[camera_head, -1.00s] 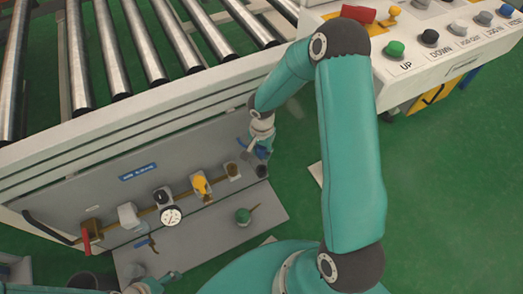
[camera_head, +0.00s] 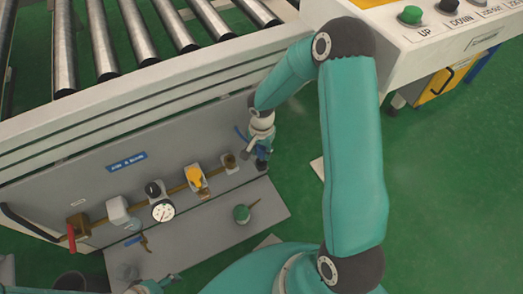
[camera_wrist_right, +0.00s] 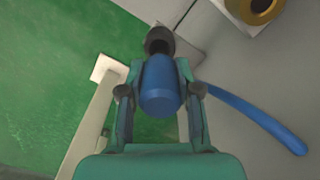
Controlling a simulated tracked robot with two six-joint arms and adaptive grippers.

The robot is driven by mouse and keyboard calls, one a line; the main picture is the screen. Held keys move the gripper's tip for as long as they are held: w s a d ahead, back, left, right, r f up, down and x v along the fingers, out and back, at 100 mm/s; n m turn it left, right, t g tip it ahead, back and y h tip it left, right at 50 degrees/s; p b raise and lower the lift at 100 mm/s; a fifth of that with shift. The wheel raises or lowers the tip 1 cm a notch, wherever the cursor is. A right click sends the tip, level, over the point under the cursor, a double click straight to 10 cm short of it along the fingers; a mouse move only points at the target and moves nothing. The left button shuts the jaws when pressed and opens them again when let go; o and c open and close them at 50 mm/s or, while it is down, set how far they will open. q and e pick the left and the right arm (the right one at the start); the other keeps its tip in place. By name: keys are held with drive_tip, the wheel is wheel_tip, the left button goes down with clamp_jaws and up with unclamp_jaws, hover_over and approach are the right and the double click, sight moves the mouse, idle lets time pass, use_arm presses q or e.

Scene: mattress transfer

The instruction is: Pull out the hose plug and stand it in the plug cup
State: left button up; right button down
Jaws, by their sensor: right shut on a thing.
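The blue hose plug (camera_wrist_right: 160,88) is upright-looking between the two fingers of my right gripper (camera_wrist_right: 161,92) in the right wrist view, with a blue strip beside it. My right gripper (camera_head: 261,152) is shut on it, at the right end of the grey panel in the head view. A dark round plug cup (camera_wrist_right: 160,40) shows just beyond the plug's end. I cannot tell whether the plug is inside it. The brass socket (camera_head: 229,160) on the panel is empty, and it also shows in the wrist view (camera_wrist_right: 258,8). My left gripper (camera_head: 168,279) barely shows at the bottom edge.
Along the panel are a yellow valve (camera_head: 195,178), a gauge (camera_head: 162,211) and a red lever (camera_head: 71,238). The conveyor (camera_head: 150,75) lies above, the button console (camera_head: 430,40) at upper right.

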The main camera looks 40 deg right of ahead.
sight(262, 157)
idle(0.7)
drive_tip(key=shift+b, duration=0.4)
drive_tip(key=shift+b, duration=0.75)
idle(1.1)
drive_tip(key=shift+f+b, duration=1.85)
drive_tip(key=shift+b, duration=0.4)
drive_tip(key=c, duration=0.7)
unclamp_jaws()
wheel_tip(262, 157, up, 12)
